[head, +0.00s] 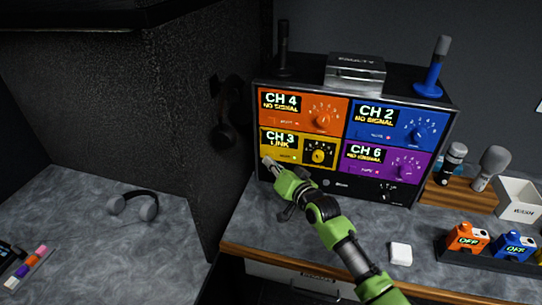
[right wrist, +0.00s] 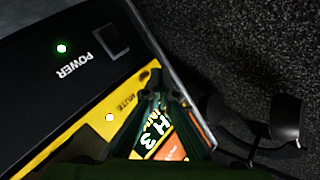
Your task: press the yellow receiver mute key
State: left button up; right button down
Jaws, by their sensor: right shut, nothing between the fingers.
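The yellow receiver (head: 298,147), marked CH 3 LINK, is the lower left panel of the rack. In the right wrist view its yellow face (right wrist: 92,123) shows at a slant, with a MUTE label and a lit whitish dot. My right gripper (head: 268,162) is shut and empty, its tips at the lower left part of the yellow panel. In the right wrist view the fingers (right wrist: 163,97) lie just beside the MUTE label and cover part of the panel. I cannot make out the mute key or tell whether the tips touch it. My left gripper is not in view.
An orange receiver (head: 303,112) is directly above, a blue one (head: 385,126) at upper right, a purple one (head: 386,161) at right. A headset (head: 223,122) hangs on the dark wall left of the rack. A white block (head: 401,254) lies on the counter.

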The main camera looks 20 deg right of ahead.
jog(key=shift+w+d, duration=0.1)
jog(key=shift+w, duration=0.05)
jog(key=shift+w+d, duration=0.2)
jog(key=shift+w, duration=0.15)
dwell(0.7)
jog(key=shift+s+a+p, duration=0.3)
jog(key=shift+s+p, duration=0.05)
jog(key=shift+s, duration=0.15)
